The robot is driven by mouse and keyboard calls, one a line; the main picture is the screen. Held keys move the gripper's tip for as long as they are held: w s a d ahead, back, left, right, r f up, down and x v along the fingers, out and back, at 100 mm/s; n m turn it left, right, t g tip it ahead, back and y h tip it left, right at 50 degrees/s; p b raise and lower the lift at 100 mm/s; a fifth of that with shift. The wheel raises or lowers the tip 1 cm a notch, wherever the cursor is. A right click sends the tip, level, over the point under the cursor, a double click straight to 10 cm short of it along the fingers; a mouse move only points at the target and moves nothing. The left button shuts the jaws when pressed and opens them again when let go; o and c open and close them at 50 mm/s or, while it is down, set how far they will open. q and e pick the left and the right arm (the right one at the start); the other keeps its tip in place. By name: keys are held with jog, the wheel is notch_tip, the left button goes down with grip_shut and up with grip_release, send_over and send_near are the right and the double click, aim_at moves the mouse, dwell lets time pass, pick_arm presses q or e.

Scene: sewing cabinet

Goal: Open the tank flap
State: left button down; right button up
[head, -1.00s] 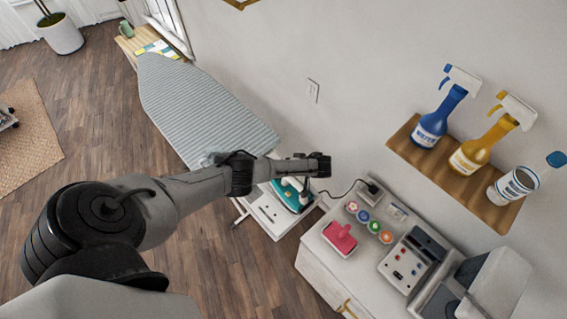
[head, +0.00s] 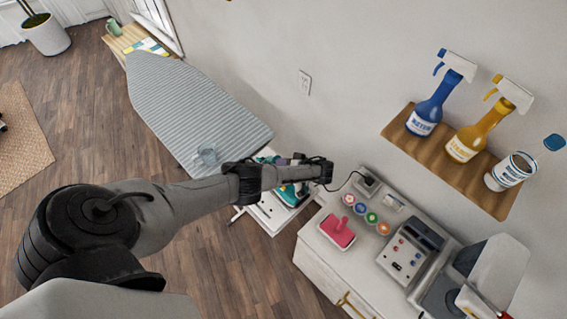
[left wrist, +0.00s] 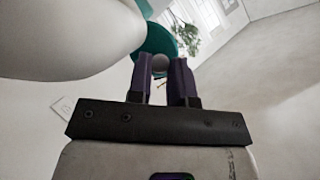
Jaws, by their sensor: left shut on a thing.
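The teal and white iron (head: 290,194) stands on the white stand beside the ironing board, partly behind my left arm. My left gripper (head: 289,163) is over the iron. In the left wrist view its two purple fingers (left wrist: 161,68) are shut on a small grey round piece (left wrist: 160,62), with the teal iron (left wrist: 155,40) right behind it. I take this piece to be the tank flap's tab. A large white rounded part fills the upper left of that view. How far the flap is open cannot be told. My right gripper is out of view.
A white cabinet (head: 318,262) at the right holds a pink pincushion-like piece (head: 338,232), thread spools and a control box. A wall shelf (head: 440,165) carries spray bottles. A cord runs behind my gripper.

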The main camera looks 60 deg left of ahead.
pick_arm(q)
jog(key=c, duration=1)
grip_release()
jog(key=shift+v, duration=6.9)
